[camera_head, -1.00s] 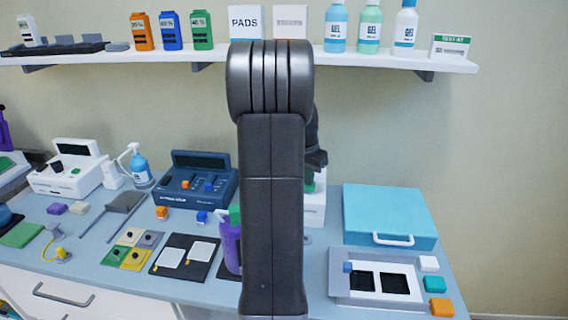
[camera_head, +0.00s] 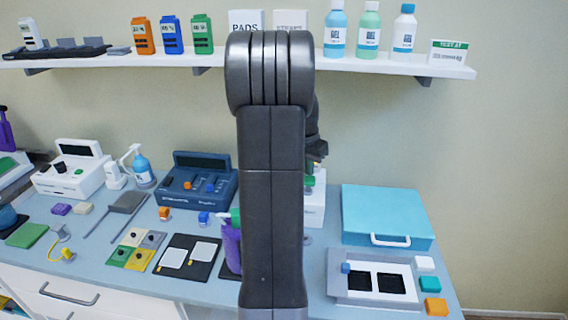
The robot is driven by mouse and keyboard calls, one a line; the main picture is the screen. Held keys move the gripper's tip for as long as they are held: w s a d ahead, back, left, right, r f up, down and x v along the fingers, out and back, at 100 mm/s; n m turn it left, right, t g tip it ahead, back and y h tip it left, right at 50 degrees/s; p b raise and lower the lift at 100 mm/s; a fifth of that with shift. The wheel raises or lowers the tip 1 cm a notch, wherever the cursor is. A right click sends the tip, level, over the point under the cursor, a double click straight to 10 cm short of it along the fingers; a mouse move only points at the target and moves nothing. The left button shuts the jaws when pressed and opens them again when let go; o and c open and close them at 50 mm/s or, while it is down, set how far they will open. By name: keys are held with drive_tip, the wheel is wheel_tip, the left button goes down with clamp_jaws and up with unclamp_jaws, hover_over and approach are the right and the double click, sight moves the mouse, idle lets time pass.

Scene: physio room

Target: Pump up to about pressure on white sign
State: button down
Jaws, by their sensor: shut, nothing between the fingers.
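A small white sign (camera_head: 448,52) with a green band reading "TEST AT" stands at the right end of the shelf. Its lower line is too small to read. A white device (camera_head: 314,205) with a green part (camera_head: 309,181) on it stands on the bench, mostly hidden behind my arm. I cannot see a gauge or its reading. My gripper (camera_head: 316,152) is dark and shut, just above the white device, partly hidden by my arm. I cannot tell whether it touches the green part.
A purple bottle (camera_head: 231,247) stands just left of my arm. A turquoise case (camera_head: 385,212) and a grey tray (camera_head: 345,285) lie to the right. A dark blue console (camera_head: 215,188) and several pads are on the left. The shelf (camera_head: 440,70) runs above the bench.

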drive_tip(key=shift+r, duration=0.15)
wheel_tip(320, 180, up, 5)
drive_tip(key=p, duration=0.4)
idle(0.4)
